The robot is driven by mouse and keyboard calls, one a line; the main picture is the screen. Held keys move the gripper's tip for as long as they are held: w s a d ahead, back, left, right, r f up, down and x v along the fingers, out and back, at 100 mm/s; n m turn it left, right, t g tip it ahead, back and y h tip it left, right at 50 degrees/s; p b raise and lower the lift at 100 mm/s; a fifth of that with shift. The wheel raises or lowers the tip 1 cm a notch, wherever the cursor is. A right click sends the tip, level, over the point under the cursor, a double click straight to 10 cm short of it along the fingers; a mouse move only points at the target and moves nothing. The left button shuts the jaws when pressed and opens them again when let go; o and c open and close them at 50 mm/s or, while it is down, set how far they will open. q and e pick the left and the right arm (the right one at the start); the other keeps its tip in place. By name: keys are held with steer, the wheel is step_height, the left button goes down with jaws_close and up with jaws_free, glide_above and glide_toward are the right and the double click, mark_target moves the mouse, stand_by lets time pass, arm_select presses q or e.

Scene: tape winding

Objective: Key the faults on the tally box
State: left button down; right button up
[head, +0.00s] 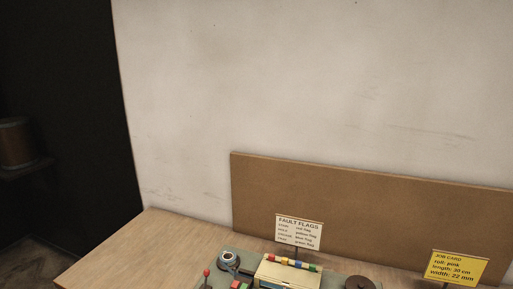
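A beige box (283,276) sits on the bench at the bottom of the head view, cut off by the lower edge. A row of small red, yellow, blue and green pieces (292,263) runs along its top back edge. I cannot tell whether this is the tally box. A white card headed FAULT FLAGS (298,232) stands behind it; its small lines pair fault names with red, yellow, blue and green flags, and the fault names are hard to read. Neither of my grippers is in view.
A yellow JOB CARD (457,268) at right reads roll: pink, length: 30 cm, width: 22 mm. A grey ring-shaped part (228,259), a red-tipped stick (206,273) and a dark brown disc (359,283) flank the box. A brown board (380,220) backs the wooden bench (135,250), whose left is clear.

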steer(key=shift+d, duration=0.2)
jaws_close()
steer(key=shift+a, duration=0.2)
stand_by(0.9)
